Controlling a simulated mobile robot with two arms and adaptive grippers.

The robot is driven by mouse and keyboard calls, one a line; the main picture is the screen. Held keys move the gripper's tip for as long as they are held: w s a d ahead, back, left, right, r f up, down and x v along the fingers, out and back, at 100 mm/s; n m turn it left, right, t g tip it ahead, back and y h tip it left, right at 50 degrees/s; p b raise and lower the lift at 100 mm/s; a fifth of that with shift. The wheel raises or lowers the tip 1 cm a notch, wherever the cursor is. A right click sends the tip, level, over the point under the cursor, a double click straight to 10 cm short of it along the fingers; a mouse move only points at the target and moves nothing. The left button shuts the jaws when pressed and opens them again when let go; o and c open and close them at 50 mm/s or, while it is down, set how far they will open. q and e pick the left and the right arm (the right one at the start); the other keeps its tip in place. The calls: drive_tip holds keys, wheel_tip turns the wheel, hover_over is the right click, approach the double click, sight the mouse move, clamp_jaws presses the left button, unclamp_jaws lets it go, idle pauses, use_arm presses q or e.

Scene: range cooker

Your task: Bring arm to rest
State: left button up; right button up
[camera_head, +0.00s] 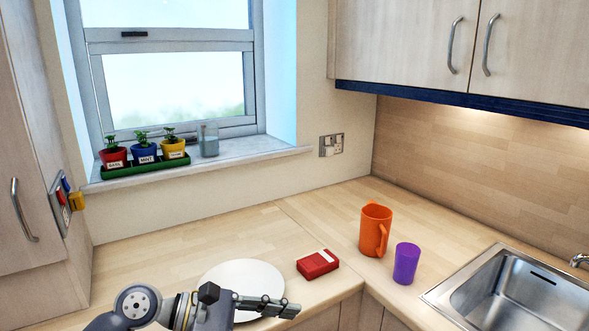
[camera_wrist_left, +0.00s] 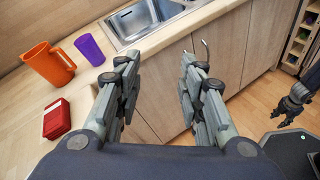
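My left arm comes in from the bottom left in the head view. Its gripper (camera_head: 268,303) lies level above the counter's front edge, partly in front of a white plate. In the left wrist view the left gripper (camera_wrist_left: 162,62) has its two fingers well apart with nothing between them; cabinet doors and the counter edge show beyond. My right gripper (camera_wrist_left: 294,100) shows at the right edge of the left wrist view, above the floor side; it is too small to tell its finger state. The right gripper is not in the head view.
A white plate (camera_head: 243,275), red box (camera_head: 317,264), orange jug (camera_head: 374,226) and purple cup (camera_head: 406,263) stand on the counter (camera_head: 180,250). A sink (camera_head: 515,290) is at right. Potted herbs (camera_head: 145,158) line the windowsill. Open floor (camera_wrist_left: 265,115) lies before the cabinets.

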use_arm(q)
wheel_tip(320, 180, up, 9)
drive_tip(key=d+n+t+h, duration=0.1)
drive_tip(key=n+t+h, duration=0.5)
drive_tip(key=n, duration=0.5)
drive_tip(key=w+a+n+t+y, duration=0.4)
drive_tip(key=a+n+t+y, duration=0.65)
drive_tip(key=n, duration=0.75)
drive_tip(key=s+a+f+n+g+y, duration=0.1)
drive_tip(key=a+f+n+y, duration=0.4)
drive_tip(key=f+n, duration=0.35)
drive_tip(key=s+a+f+n+g+y, duration=0.2)
drive_tip(key=a+f+n+y, duration=0.25)
drive_tip(key=f+n, duration=0.4)
drive_tip(key=s+f+n+g, duration=0.4)
drive_tip(key=s+f+g, duration=0.2)
drive_tip(key=s+f, duration=0.45)
drive_tip(key=s+f+n+g, duration=0.5)
drive_tip(key=s+f+g, duration=0.15)
drive_tip(key=s, duration=0.65)
wheel_tip(320, 180, down, 28)
drive_tip(key=s, duration=0.2)
drive_tip(key=s+a+f+g, duration=0.2)
drive_tip(key=s+f, duration=1.3)
drive_tip(key=s, duration=0.2)
drive_tip(key=shift+m, duration=0.4)
use_arm(e)
drive_tip(key=shift+w, duration=0.35)
